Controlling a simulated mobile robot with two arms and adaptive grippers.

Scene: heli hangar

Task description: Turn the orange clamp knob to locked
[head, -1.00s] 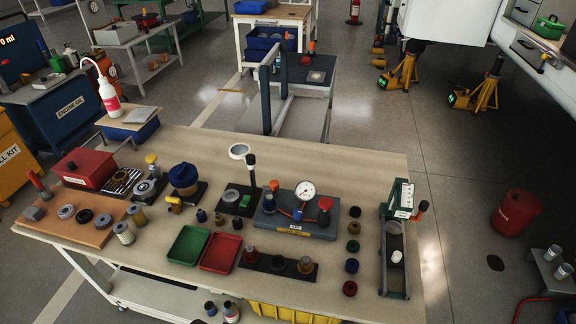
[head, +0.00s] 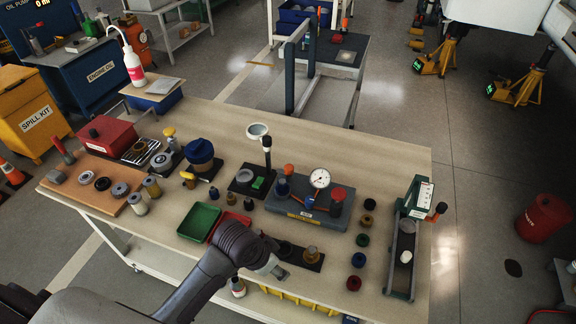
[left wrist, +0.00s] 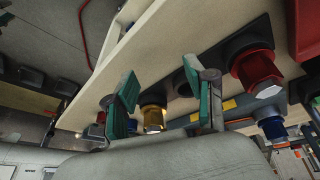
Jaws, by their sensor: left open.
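One orange knob (head: 289,170) stands at the back of the grey gauge plate (head: 281,205), left of the round dial gauge (head: 320,178). My left gripper (head: 277,268) is at the bench's front edge, in front of the plate and away from both knobs. The left wrist view shows its teal fingers (left wrist: 167,88) apart and empty. My right gripper is not in view.
A dark strip with several fittings (head: 311,251) lies beside my left gripper. Red (left wrist: 258,72) and gold (left wrist: 153,118) fittings show in the wrist view. Green (head: 198,221) and red trays lie to the left. Several rings (head: 362,240) stand between plate and stand.

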